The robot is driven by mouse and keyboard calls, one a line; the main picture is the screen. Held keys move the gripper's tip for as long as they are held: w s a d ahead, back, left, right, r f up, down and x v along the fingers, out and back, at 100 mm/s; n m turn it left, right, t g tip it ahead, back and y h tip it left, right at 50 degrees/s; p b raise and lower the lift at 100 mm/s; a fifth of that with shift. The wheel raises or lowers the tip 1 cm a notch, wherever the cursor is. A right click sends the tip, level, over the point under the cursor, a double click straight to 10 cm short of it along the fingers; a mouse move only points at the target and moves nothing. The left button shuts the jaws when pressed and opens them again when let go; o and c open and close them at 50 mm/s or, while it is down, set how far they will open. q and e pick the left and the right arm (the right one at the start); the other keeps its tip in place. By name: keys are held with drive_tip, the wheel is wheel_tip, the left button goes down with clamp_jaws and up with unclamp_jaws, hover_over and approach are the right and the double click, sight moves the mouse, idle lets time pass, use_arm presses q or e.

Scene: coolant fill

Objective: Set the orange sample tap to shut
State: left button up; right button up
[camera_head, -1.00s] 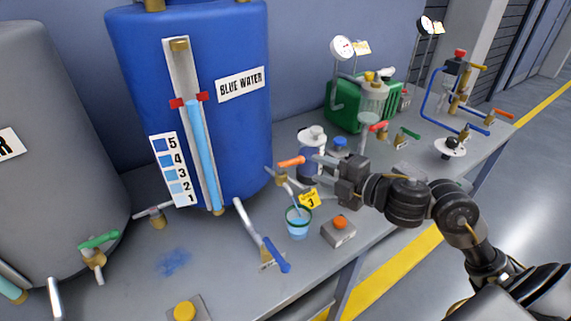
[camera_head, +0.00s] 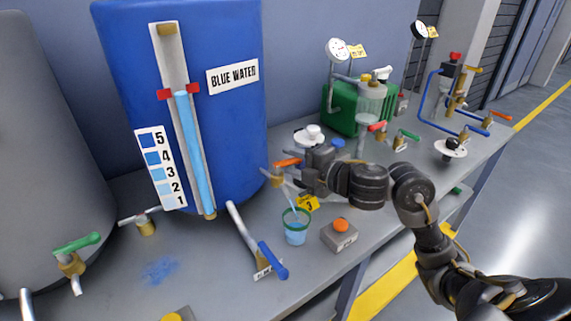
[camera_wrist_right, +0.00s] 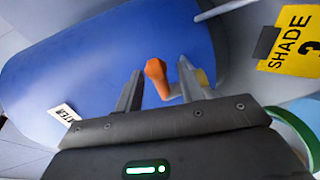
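The orange sample tap handle (camera_head: 287,163) sits on a brass valve (camera_head: 277,179) at the lower right of the blue tank (camera_head: 225,120). It points right, toward my right gripper (camera_head: 302,168), whose fingers are close to it. In the right wrist view, the orange handle (camera_wrist_right: 157,75) stands between the two open fingers of my right gripper (camera_wrist_right: 160,88), with gaps on both sides. A light blue streak runs from below the valve into a cup (camera_head: 296,238) holding blue liquid. My left gripper is not in view.
A yellow tag (camera_head: 307,203) reading "SHADE 3" is beside the cup. A grey box with an orange button (camera_head: 341,226) stands right of it.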

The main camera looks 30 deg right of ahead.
drive_tip(key=shift+x, duration=1.4)
